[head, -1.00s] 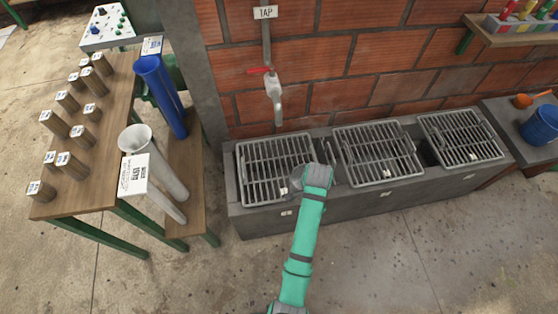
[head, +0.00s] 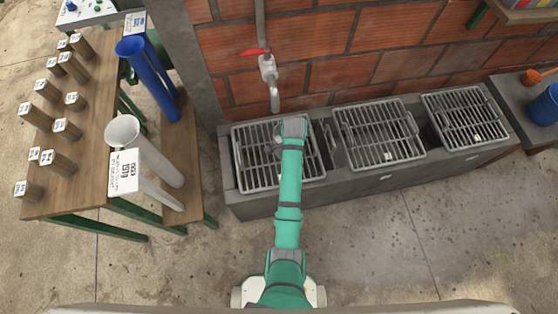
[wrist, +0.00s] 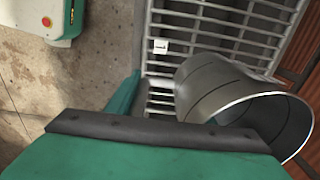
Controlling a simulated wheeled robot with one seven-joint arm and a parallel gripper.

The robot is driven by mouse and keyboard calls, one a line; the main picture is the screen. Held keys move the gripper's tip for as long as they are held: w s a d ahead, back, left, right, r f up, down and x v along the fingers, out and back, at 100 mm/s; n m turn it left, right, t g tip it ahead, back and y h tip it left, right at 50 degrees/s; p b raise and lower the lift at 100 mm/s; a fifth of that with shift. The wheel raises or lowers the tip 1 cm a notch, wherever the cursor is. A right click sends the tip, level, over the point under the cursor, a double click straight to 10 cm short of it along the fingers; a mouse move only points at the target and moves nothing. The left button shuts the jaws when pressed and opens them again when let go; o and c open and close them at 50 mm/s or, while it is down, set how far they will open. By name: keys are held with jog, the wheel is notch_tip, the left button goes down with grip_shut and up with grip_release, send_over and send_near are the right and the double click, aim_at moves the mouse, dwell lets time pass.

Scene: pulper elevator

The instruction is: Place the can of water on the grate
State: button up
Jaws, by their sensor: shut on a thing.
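The can (wrist: 205,85) is a grey metal cylinder with an open mouth, in the wrist view. My gripper (head: 284,138) is shut on it; a green finger (wrist: 122,98) shows beside the can. In the head view my arm's end hides most of the can. The gripper is over the right part of the left grate (head: 247,160), and the grate's bars lie beyond the can in the wrist view (wrist: 200,25). I cannot tell whether the can touches the bars. The water inside cannot be made out.
The middle grate (head: 378,140) and right grate (head: 466,118) are bare, on the same concrete bench. A tap (head: 268,75) with a red handle hangs on the brick wall behind the left grate. A wooden table (head: 90,170) with several cylinders and a wide grey tube (head: 150,150) stand left.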

jog(key=w+a+f, duration=0.1)
jog(key=f, duration=0.1)
jog(key=w+a+f, duration=0.1)
jog(key=f, duration=0.1)
jog(key=w+a+f, duration=0.1)
jog(key=a, duration=0.1)
jog(key=shift+w+f, duration=0.3)
jog(key=shift+f, duration=0.1)
jog(key=shift+w+a+f, duration=0.1)
jog(key=shift+f, duration=0.8)
jog(key=shift+w+a+f, duration=0.1)
jog(key=shift+f, duration=0.8)
jog(key=o, duration=1.6)
jog(key=shift+f, duration=0.1)
notch_tip(320, 180, up, 12)
jog(key=shift+r, duration=0.15)
